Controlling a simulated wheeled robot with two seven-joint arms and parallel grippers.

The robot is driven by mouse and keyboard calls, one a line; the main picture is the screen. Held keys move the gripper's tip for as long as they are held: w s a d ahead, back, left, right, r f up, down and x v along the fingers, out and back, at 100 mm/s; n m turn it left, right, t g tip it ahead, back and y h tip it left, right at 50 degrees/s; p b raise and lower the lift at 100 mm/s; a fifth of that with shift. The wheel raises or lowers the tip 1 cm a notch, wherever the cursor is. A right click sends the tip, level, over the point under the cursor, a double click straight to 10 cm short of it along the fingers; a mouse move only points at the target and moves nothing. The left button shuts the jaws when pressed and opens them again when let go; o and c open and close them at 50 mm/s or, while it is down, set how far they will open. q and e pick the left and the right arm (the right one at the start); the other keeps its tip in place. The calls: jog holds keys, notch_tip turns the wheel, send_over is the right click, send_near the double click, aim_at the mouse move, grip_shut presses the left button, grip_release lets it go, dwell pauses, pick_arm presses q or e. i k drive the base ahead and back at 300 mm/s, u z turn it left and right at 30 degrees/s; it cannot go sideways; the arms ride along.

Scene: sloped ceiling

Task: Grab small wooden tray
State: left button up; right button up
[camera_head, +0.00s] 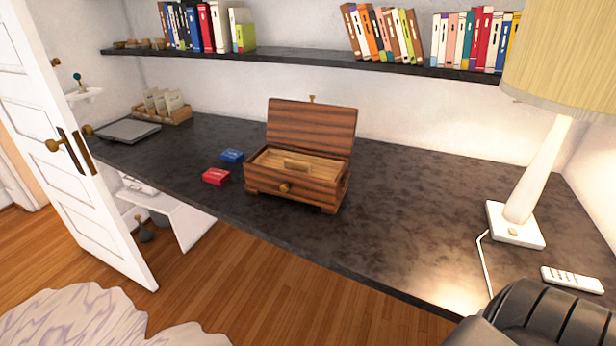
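A striped wooden box (311,194) stands on the dark desk with its lid (312,128) raised at the back. A small, lighter wooden tray (272,160) sits inside the top of the box, with a small raised piece like a handle (297,166) at its middle. Another small wooden holder (178,114) with several packets stands at the back left of the desk. Neither of my grippers shows in the head view.
The dark desk (420,220) is clear right of the box. Red (215,177) and blue (232,156) card packs lie left of it. A lamp (535,170) and remote (572,279) are at right. A bookshelf (290,57) hangs above; a white door (75,130) stands open left.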

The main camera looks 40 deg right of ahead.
aim_at(322, 168)
jog(key=z, duration=1.65)
jog(key=i, duration=0.45)
